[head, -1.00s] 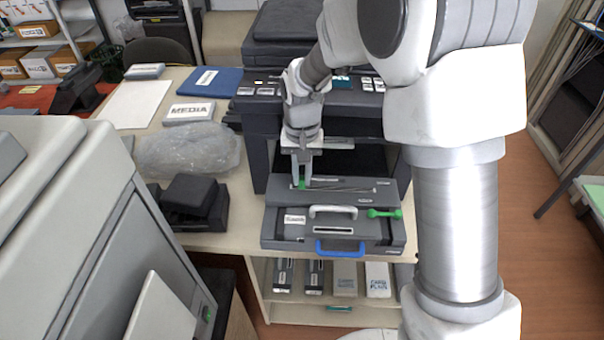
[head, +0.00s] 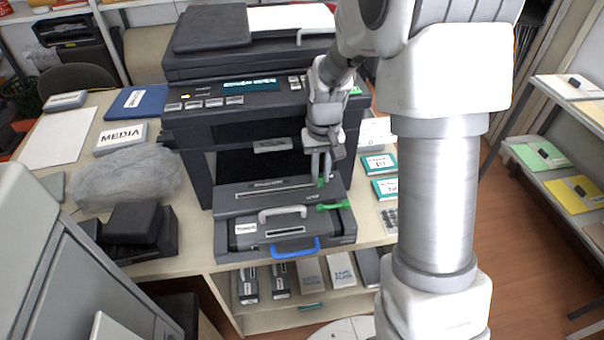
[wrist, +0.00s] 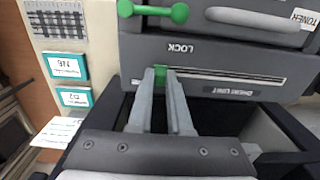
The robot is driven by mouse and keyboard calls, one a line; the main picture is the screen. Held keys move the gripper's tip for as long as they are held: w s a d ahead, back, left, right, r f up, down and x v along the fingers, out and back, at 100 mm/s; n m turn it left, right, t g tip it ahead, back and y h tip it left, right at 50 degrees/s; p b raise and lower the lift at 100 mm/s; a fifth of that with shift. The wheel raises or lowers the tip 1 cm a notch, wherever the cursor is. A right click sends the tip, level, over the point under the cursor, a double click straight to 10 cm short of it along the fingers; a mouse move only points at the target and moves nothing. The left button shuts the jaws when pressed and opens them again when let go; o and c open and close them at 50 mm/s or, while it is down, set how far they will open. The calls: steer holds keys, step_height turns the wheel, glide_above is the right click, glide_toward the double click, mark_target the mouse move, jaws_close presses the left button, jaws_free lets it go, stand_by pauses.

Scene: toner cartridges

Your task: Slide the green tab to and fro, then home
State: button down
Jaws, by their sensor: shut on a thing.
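The green tab (head: 320,183) sits in a long thin slot on top of the dark grey drum unit (head: 232,203), at the slot's right end in the head view. In the wrist view the green tab (wrist: 160,76) shows between my fingertips, near the slot's left end. The slot (wrist: 235,80) runs clear to the right of it there. My gripper (head: 320,178) is shut on the tab from above. It also shows in the wrist view (wrist: 161,78), with a finger on either side of the tab. The fingers hide part of the tab.
In front lies the toner cartridge with a grey handle (head: 283,212), a green knobbed lever (head: 333,206) and a blue handle (head: 295,248). The black printer (head: 185,140) stands open behind. Teal-labelled boxes (head: 379,162) lie on the table to the right.

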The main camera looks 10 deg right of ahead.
steer(key=shift+d, duration=0.3)
steer(key=c, duration=0.8)
jaws_free()
steer(key=shift+c, duration=0.2)
steer(key=shift+r, duration=0.1)
steer(key=shift+r, duration=0.35)
step_height(320, 180, up, 17)
steer(key=p, duration=0.2)
steer(key=shift+f, duration=0.2)
